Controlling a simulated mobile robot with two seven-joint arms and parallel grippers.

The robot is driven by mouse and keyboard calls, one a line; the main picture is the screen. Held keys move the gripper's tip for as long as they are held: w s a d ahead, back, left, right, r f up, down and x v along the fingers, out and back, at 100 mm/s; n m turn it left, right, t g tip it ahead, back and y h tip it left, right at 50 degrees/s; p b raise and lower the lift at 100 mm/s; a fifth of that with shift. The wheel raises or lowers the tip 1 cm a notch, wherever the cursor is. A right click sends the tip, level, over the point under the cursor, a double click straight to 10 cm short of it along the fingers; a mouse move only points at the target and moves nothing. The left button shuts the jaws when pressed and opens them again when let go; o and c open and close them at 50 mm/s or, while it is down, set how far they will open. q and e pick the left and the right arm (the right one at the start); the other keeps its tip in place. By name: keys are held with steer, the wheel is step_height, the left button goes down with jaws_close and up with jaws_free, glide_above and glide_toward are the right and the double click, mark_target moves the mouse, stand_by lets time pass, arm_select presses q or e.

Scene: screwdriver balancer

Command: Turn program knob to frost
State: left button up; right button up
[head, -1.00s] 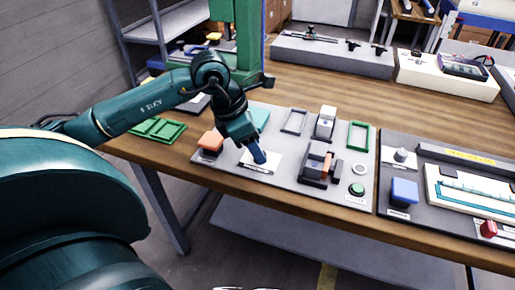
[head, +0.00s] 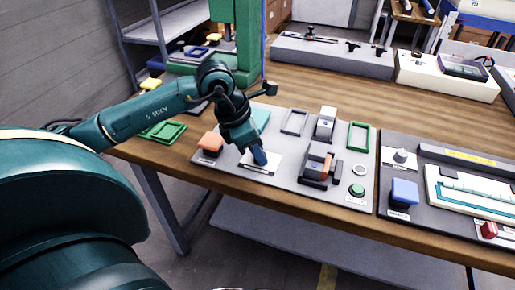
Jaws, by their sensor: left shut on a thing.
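My left gripper (head: 258,156) points down at a white label plate (head: 271,168) on the grey panel at the table's front. It is shut on a small part there, which looks like the program knob; the fingers hide nearly all of it. A dark line and small print show on the plate, too small to read. I cannot tell which way the knob points. My right gripper is not in view.
The grey panel (head: 228,173) also carries an orange block (head: 210,141), a grey-and-orange device (head: 317,163), a green button (head: 357,190) and frames. A second panel to the right holds a blue block (head: 404,192) and a grey knob (head: 401,156). Open tabletop (head: 330,93) lies behind.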

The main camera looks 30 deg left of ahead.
arm_select(q)
steer(key=shift+m, duration=0.3)
steer(key=shift+c, duration=0.2)
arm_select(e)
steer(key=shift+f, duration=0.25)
arm_select(q)
steer(key=shift+w+m+b, duration=0.1)
steer(key=shift+m+b, duration=0.4)
steer(key=shift+w+m+g+h+b, duration=0.1)
steer(key=shift+m+g+h+b, duration=0.5)
steer(key=shift+m, duration=0.6)
steer(key=shift+m+g, duration=0.4)
steer(key=shift+m, duration=0.4)
steer(key=shift+m+g+b, duration=0.3)
steer(key=shift+m+b, duration=0.05)
steer(key=shift+m, duration=0.35)
steer(key=shift+m+g, duration=0.3)
steer(key=shift+m, duration=0.6)
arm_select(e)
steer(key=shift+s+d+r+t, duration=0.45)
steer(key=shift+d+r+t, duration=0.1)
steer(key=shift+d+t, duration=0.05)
arm_select(q)
steer(key=shift+b, duration=0.3)
